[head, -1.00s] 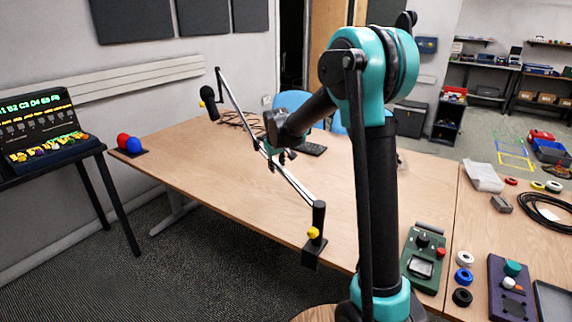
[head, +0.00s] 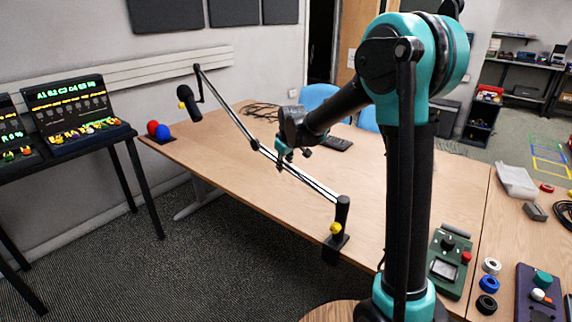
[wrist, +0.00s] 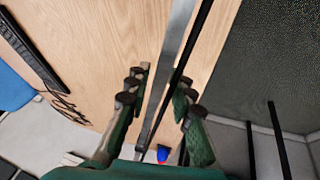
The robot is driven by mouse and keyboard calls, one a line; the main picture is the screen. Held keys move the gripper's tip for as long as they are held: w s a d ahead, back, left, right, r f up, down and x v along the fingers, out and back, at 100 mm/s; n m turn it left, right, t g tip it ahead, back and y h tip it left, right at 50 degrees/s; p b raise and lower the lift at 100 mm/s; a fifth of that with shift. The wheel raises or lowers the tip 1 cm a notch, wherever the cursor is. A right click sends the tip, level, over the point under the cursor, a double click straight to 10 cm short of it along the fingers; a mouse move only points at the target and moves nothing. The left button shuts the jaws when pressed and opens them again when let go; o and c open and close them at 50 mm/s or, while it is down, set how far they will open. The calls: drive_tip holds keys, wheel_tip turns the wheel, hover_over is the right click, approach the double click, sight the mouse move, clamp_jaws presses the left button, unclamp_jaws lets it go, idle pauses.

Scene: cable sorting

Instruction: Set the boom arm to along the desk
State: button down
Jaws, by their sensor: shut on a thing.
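The boom arm (head: 310,183) is a jointed pole, pale on its lower part, clamped at the desk's front edge by a black post (head: 341,215) with a yellow knob (head: 335,228). It slants up to the back left, and a black microphone (head: 188,103) hangs from its far end near the desk's left part. My gripper (head: 284,158) is shut on the boom arm's lower part. In the wrist view, my gripper's fingers (wrist: 161,90) lie on both sides of the pole (wrist: 172,55). The exact contact is hard to see.
The desk (head: 225,150) is mostly clear. Red and blue balls (head: 158,131) stand at its left end, with a keyboard (head: 338,143) and loose cables (head: 262,112) at the back. A green device (head: 448,262) sits at the right. Blue chairs (head: 320,97) stand behind.

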idle(0.3)
drive_tip(key=c, duration=1.3)
unclamp_jaws()
drive_tip(key=v, duration=1.2)
